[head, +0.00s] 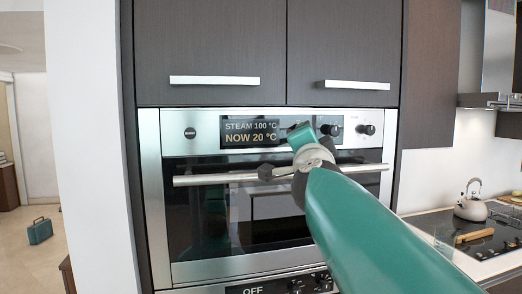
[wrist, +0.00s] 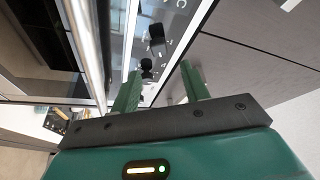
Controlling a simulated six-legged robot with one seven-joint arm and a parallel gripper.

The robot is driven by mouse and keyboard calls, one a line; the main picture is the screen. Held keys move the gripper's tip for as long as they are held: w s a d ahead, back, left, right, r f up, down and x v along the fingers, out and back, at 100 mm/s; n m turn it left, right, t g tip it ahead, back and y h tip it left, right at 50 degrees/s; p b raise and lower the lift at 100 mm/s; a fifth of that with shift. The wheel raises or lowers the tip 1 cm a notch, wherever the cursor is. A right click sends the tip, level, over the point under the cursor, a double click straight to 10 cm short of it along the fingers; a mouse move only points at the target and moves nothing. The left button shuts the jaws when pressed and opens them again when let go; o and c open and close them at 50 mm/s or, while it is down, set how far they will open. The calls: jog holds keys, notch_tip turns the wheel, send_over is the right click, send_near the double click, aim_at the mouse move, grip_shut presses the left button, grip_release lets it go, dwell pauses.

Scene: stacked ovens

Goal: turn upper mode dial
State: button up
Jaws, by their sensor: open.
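The upper oven's control panel (head: 210,133) has two dark round dials on the right, a left dial (head: 331,130) and a right dial (head: 366,130). I cannot read which is the mode dial. In the wrist view the panel runs up the picture, with one dark dial (wrist: 147,65) close to the left fingertip and another (wrist: 157,32) farther up. My gripper (wrist: 161,68) is open, with green fingers apart and nothing between them. In the head view my arm reaches up to the panel; its wrist hides the fingertips. Contact with a dial cannot be told.
The display (head: 250,132) reads STEAM 100 °C, NOW 20 °C. A long bar handle (head: 215,180) crosses the oven door just below the panel. A lower oven display (head: 253,291) reads OFF. Cabinets with handles (head: 214,80) are above; a kettle (head: 470,207) stands at right.

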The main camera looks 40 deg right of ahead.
jog(key=v, duration=0.6)
jog(key=shift+a, duration=0.1)
dwell(0.3)
